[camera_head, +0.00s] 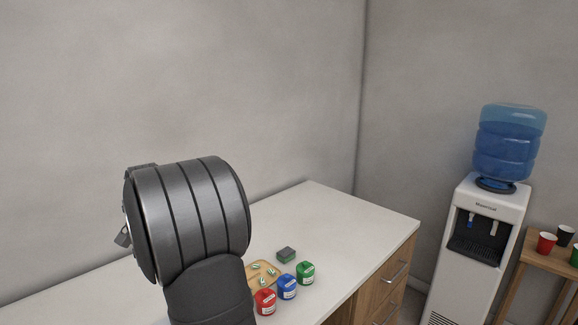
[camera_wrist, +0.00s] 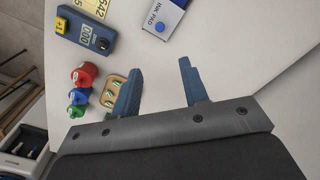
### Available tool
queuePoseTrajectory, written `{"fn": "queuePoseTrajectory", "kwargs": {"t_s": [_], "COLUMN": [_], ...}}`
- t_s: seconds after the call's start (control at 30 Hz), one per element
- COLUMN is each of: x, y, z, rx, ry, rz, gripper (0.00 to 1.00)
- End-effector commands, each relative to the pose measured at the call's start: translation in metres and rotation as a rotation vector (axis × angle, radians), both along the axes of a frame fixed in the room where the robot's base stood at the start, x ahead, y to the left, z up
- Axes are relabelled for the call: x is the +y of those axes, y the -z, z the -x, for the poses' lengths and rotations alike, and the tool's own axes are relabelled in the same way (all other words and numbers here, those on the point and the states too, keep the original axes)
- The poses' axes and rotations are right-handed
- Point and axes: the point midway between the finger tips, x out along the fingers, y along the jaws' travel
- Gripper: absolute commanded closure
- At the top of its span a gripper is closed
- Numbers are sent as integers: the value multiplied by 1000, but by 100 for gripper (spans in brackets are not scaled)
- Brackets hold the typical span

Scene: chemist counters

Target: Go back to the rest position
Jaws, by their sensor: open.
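My gripper (camera_wrist: 160,88) shows in the wrist view with its two blue-grey fingers spread apart and nothing between them. It hangs above the white counter (camera_wrist: 225,50). In the head view my dark arm fills the left middle and hides much of the counter (camera_head: 335,215); the gripper's fingers cannot be made out there. A small wooden tray (camera_head: 252,281) with several small green-and-white pieces lies on the counter, and it also shows left of the gripper in the wrist view (camera_wrist: 108,102).
Red (camera_head: 265,301), blue (camera_head: 287,287) and green (camera_head: 306,272) containers stand by the tray. The wrist view shows an ink pad box (camera_wrist: 166,17) and a blue counter device (camera_wrist: 84,32). A water cooler (camera_head: 480,235) stands right.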

Motion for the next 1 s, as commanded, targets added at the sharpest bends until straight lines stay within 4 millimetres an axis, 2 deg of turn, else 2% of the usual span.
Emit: {"fn": "queuePoseTrajectory", "kwargs": {"t_s": [0.7,1.0], "x": [5,6], "y": [13,15], "z": [9,11], "rx": [0,0], "ry": [-597,-731], "rz": [-1,-2], "gripper": [59,59]}}
